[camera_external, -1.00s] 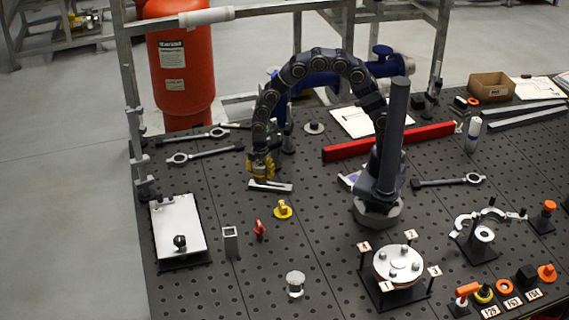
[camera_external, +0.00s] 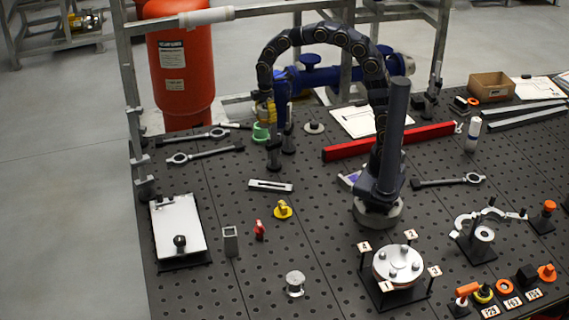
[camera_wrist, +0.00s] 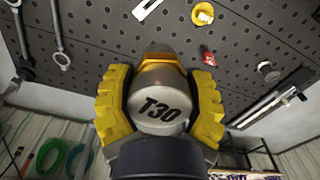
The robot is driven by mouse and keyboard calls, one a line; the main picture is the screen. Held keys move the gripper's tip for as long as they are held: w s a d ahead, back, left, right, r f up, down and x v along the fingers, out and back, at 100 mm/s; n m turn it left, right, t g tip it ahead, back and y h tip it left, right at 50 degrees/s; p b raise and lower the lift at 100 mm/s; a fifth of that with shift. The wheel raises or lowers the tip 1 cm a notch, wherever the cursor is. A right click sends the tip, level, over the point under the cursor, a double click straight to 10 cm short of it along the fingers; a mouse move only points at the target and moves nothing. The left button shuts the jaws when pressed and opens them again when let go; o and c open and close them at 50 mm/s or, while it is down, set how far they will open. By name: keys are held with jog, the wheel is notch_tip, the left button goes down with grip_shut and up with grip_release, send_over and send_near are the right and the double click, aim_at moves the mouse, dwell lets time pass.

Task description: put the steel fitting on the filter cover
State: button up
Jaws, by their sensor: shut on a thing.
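My gripper (camera_wrist: 160,105) has yellow fingers shut around a rounded silver piece marked T30 (camera_wrist: 162,112), which looks like the steel fitting. Its far end is hidden. In the external view my gripper (camera_external: 265,111) is small and raised at the back left of the bench, beside the blue pipe, and the held piece cannot be made out. A round steel cover with several bolts (camera_external: 399,261), which looks like the filter cover, sits on a black stand at front right, among small number tags. It is well away from my gripper.
A slotted plate (camera_external: 270,186), yellow knob (camera_external: 283,210), red part (camera_external: 259,230), square tube (camera_external: 230,242) and short steel cylinder (camera_external: 295,284) stand on the bench. The left-front bench has clear room.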

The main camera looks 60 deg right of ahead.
jog(key=d+m, duration=0.7)
jog(key=d, duration=0.9)
jog(key=s+d+m, duration=0.4)
jog(key=d+m, duration=0.1)
jog(key=d, duration=0.3)
jog(key=s+d+m, duration=0.4)
jog(key=s+d, duration=0.1)
jog(key=d, duration=0.4)
send_over(312, 125)
jog(key=f, duration=1.3)
jog(key=s+f, duration=0.1)
jog(key=f, duration=0.6)
jog(key=shift+a, duration=0.35)
jog(key=shift+w+d+f, duration=0.3)
jog(key=shift+w+f, duration=0.1)
jog(key=shift+f, duration=1.55)
